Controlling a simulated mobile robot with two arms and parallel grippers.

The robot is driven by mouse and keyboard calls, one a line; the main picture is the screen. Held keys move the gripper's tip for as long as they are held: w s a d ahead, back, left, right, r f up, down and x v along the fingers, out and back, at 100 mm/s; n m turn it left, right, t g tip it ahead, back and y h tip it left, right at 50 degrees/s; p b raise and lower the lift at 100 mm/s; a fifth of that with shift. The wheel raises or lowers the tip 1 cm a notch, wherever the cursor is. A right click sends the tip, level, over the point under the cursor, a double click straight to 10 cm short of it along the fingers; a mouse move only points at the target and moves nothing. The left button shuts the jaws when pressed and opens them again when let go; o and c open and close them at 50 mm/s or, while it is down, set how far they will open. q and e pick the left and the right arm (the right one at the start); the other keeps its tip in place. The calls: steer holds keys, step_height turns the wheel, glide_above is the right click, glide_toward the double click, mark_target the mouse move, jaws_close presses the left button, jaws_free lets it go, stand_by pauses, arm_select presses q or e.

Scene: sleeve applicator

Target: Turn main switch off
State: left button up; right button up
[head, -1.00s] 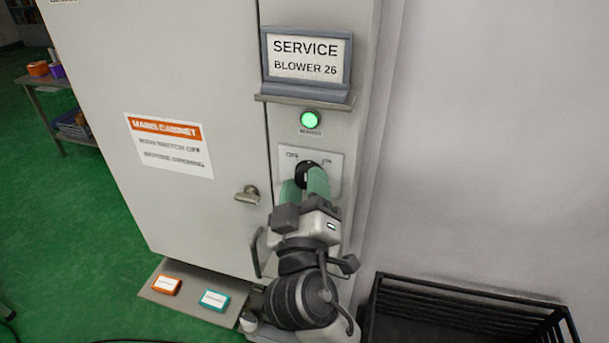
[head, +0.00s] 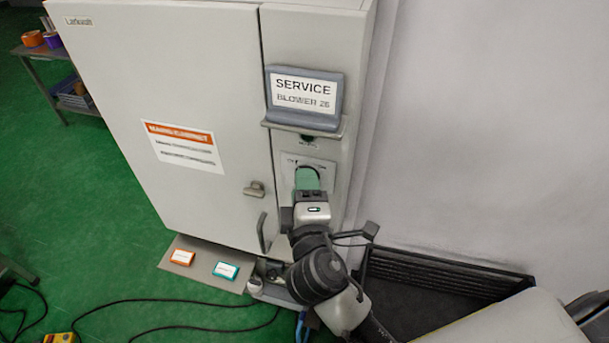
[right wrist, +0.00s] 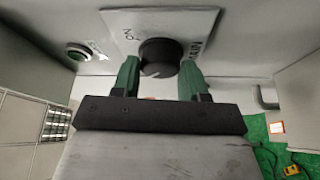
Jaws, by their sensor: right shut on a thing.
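The main switch is a round black knob (right wrist: 160,57) on a light plate (right wrist: 187,20) with printed labels, seen in the right wrist view. My right gripper (right wrist: 158,72) has its green fingers on either side of the knob and is shut on it. In the head view my right gripper (head: 307,178) is at the switch plate (head: 325,172) and hides the knob. The indicator lamp (head: 307,140) above the plate is dark; it also shows in the right wrist view (right wrist: 78,51). The knob's exact pointing direction is unclear. My left gripper is not in view.
The grey cabinet (head: 170,60) has a closed door with a handle (head: 254,189). A service sign (head: 304,92) sits on a ledge above the lamp. Orange (head: 182,257) and teal (head: 226,271) tags lie on a low shelf. A black crate (head: 450,270) stands right; cables cross the floor.

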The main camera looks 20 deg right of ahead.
stand_by(0.4)
steer(key=o, duration=0.9)
steer(key=shift+a, duration=0.1)
steer(key=shift+p, duration=0.3)
